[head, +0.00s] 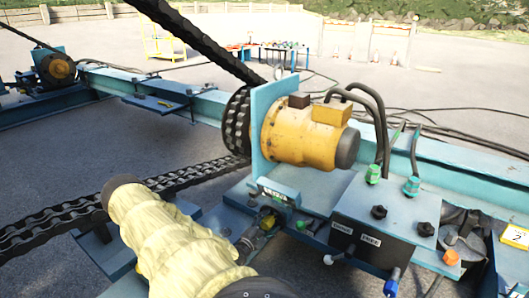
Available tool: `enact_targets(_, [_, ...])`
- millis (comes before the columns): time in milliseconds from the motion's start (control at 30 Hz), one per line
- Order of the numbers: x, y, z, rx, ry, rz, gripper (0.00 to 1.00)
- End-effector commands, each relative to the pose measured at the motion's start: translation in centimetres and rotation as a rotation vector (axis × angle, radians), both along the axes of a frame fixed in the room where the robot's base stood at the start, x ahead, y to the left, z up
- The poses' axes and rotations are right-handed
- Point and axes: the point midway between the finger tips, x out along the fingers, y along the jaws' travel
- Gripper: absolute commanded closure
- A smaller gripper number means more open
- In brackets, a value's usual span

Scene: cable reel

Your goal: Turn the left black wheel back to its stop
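Nothing touches the left wheel. Its turned position cannot be made out at this size. The control box (352,213) has two white labels on its front. My arm, in a cream cover, crosses the lower left, apart from the box. I cannot make out my gripper in this view.
Green-collared hose fittings (373,174) stand behind the wheels, with black hoses rising from them. A yellow motor (300,135) is behind and left. A heavy chain (60,222) runs at the left. An orange knob (451,257) and a blue-tipped lever (391,284) are near the box.

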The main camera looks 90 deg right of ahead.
Motion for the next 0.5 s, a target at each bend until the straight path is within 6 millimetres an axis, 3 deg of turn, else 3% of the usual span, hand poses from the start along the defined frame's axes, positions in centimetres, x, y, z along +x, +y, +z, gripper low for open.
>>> enact_targets(267, [0.6,1.0,-0.1,0.003,0.001,-0.001,0.34])
enact_targets(500, [2.6,4.5,-0.2,0.003,-0.001,0.0,0.34])
